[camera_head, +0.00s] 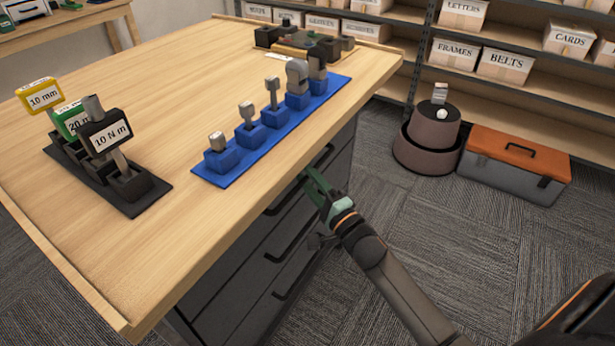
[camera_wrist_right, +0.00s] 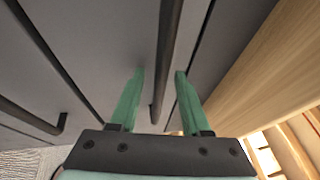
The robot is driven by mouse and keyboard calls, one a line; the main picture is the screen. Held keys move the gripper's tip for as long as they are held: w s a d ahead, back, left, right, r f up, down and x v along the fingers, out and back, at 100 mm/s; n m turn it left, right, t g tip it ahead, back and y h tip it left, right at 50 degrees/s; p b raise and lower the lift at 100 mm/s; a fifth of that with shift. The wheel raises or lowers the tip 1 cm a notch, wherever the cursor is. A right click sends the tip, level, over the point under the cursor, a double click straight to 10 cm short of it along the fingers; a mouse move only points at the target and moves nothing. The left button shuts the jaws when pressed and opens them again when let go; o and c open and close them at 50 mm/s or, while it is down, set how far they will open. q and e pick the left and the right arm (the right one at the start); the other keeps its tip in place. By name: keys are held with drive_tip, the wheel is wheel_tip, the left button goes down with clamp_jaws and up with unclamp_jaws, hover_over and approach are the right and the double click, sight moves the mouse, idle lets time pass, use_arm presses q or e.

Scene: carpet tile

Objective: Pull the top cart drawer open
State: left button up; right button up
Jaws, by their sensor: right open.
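The cart (camera_head: 255,262) has dark grey drawer fronts below a wooden top. The top drawer's dark bar handle (camera_head: 326,156) is partly hidden by my right gripper (camera_head: 310,182) in the head view. In the right wrist view the handle (camera_wrist_right: 168,55) runs lengthwise between the two green fingers of my right gripper (camera_wrist_right: 160,75). The fingers are apart, with a gap on each side of the bar. The top drawer front (camera_wrist_right: 110,50) looks flush with the cart. My left gripper is not in view.
Lower drawer handles (camera_head: 292,238) sit below. On the wooden top (camera_head: 190,70) stand a blue tool rack (camera_head: 215,177) and a black rack (camera_head: 150,202) with labelled tools. A toolbox (camera_head: 515,165) and a brown round container (camera_head: 425,150) stand on the carpet. Carpet beside the drawers is clear.

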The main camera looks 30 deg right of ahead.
clamp_jaws()
idle(1.3)
